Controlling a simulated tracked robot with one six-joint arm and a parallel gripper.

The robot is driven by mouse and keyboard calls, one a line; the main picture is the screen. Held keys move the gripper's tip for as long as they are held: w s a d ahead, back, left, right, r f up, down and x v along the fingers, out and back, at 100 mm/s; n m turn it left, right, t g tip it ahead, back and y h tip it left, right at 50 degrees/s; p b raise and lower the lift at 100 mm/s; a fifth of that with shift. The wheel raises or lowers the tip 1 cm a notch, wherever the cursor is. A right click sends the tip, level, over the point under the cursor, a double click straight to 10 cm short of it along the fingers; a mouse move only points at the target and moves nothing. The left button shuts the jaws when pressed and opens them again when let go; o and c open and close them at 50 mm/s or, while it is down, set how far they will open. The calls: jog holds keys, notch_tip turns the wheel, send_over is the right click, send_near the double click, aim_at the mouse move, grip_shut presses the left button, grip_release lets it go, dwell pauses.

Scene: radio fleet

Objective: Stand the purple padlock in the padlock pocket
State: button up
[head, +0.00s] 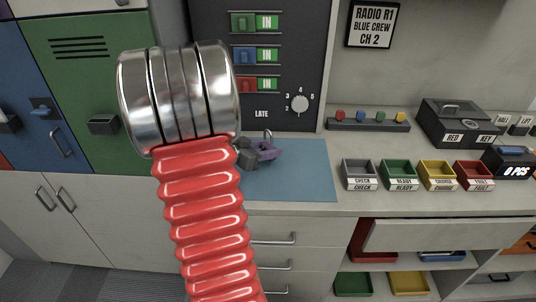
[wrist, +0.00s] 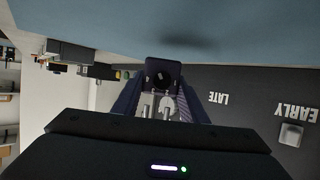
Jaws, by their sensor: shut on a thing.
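The purple padlock (head: 268,148) is over the blue mat in the head view, its shackle pointing up. My gripper (head: 257,150) is shut on it; my red and silver arm hides most of the gripper. In the wrist view, which is upside down, the dark purple padlock (wrist: 163,70) sits between the two fingers of my gripper (wrist: 163,100), with its metal shackle towards the camera. A dark shadow shows on the mat close beyond the padlock. I cannot tell whether the padlock touches the mat. I cannot make out the padlock pocket in either view.
The blue mat (head: 310,172) is clear to the right of the padlock. A dark panel (head: 300,60) with a dial and IN slots stands behind it. Grey (head: 360,183), green (head: 398,183), yellow (head: 437,184) and red (head: 474,184) trays stand on the counter at right.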

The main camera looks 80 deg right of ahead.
notch_tip(320, 180, up, 8)
jog(key=shift+f, duration=0.25)
jog(key=shift+s, duration=0.1)
dwell(0.5)
